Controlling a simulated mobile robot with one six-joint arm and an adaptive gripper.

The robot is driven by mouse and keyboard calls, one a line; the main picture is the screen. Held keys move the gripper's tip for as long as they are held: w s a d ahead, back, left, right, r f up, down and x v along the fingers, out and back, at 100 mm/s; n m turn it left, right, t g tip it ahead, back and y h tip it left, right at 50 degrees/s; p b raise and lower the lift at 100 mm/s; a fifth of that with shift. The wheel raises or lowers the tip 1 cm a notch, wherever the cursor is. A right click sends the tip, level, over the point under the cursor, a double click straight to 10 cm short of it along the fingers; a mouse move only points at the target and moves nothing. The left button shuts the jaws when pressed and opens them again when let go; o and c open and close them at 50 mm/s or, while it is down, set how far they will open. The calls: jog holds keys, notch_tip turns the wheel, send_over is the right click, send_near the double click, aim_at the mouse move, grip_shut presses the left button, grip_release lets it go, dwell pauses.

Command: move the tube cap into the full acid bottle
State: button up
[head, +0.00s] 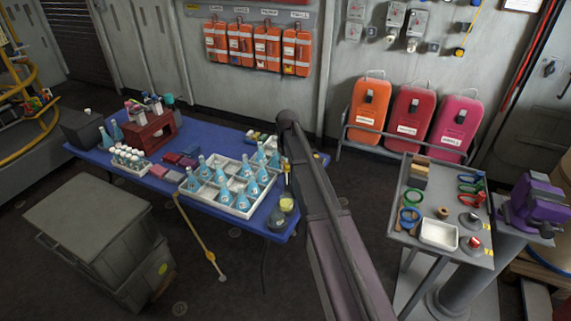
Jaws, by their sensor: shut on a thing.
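My arm rises from the bottom of the head view and bends at an elbow over the right end of the blue table. My gripper is not visible; the arm seems to hide it, and what it holds cannot be seen. I cannot make out a loose tube cap. A small rack of white-topped tubes (132,158) stands at the left of the table. At the table's right front corner stand a yellow vessel (287,203) and a blue-grey flask (277,219), close together. Which vessel is the full acid bottle cannot be told.
The blue table (232,222) also bears a white divided tray (240,211) of several blue flasks and a dark red rack (153,132). A grey crate (95,225) stands in front. A tool cart (412,182) stands right, beside a purple vise (535,205).

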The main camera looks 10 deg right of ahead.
aim_at(286, 171)
jog(key=shift+f, duration=0.2)
jog(key=shift+f+b, duration=1.7)
jog(key=shift+b, duration=0.2)
jog(key=shift+s+f+b, duration=0.1)
jog(key=shift+f+b, duration=0.2)
jog(key=shift+f, duration=0.2)
jog(key=shift+f+b, duration=1.7)
jog(key=shift+b, duration=0.2)
jog(key=shift+f, duration=0.2)
jog(key=shift+f+b, duration=2.1)
jog(key=shift+b, duration=0.2)
